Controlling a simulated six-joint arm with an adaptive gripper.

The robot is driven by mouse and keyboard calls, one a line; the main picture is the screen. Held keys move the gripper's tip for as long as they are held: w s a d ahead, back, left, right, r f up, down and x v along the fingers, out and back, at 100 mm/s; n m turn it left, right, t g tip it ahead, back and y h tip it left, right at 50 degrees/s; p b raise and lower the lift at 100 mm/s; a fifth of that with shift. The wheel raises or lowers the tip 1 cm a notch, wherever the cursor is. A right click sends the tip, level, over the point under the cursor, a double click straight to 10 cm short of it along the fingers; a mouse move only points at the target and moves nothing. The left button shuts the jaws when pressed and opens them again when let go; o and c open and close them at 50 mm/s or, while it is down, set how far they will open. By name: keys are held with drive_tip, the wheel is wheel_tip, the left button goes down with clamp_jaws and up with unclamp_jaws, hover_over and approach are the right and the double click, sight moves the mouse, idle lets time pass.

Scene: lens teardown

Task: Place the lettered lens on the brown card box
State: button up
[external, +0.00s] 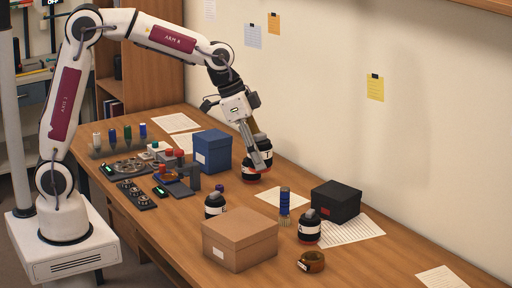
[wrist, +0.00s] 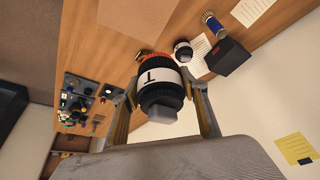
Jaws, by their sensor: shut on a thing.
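The lettered lens (external: 264,156) is black with a white band that bears a "T"; it also shows large in the wrist view (wrist: 158,76), with the letter facing the camera. My gripper (external: 258,168) is shut on it, with one finger on each side in the wrist view (wrist: 161,92). I cannot tell whether the lens touches the table or hangs just above it. The closed brown card box (external: 236,246) stands near the front edge of the table, in front of my gripper in the external view. Its bare top shows at the upper edge of the wrist view (wrist: 136,14).
A blue box (external: 212,152) stands just left of my gripper. A black box (external: 337,203), a blue-topped cylinder (external: 285,207) and two other dark lenses (external: 214,207) (external: 309,229) stand around the brown box. A brown ring (external: 311,262) lies to its right. Small parts crowd the left.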

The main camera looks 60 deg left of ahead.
hover_over(245, 223)
wheel_tip(245, 223, down, 3)
drive_tip(key=shift+s+a+f+m, duration=0.4)
drive_tip(key=shift+s+a+f, duration=0.1)
drive_tip(key=shift+f, duration=3.1)
drive_tip(key=shift+f, duration=1.9)
drive_tip(key=shift+f, duration=0.15)
drive_tip(key=shift+s+f, duration=0.1)
drive_tip(key=shift+f, duration=0.25)
